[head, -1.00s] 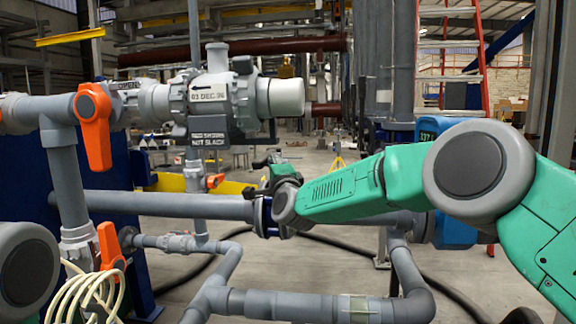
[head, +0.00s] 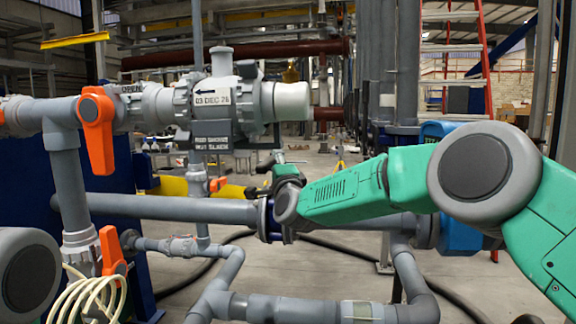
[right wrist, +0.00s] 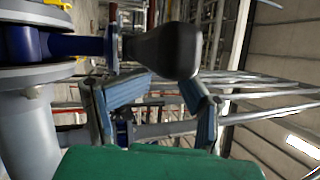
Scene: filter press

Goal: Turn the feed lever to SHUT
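My right gripper (head: 264,178) is beyond the middle grey pipe, small and partly hidden by my own wrist in the head view. The right wrist view shows its two blue-padded fingers (right wrist: 172,84) apart. A black lever grip (right wrist: 165,50) on a blue stem (right wrist: 80,45) lies just beyond and between the fingertips; I cannot tell if they touch it. Its wording is not visible, so I cannot confirm that it is the feed lever. An orange handle (head: 97,122) hangs down at the upper left, near an OPEN label (head: 131,88). My left gripper is out of view.
A second orange handle (head: 112,252) stands at lower left, by a coiled cream hose (head: 88,298). A grey pipe (head: 165,207) with a blue flange (head: 266,218) crosses the middle.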

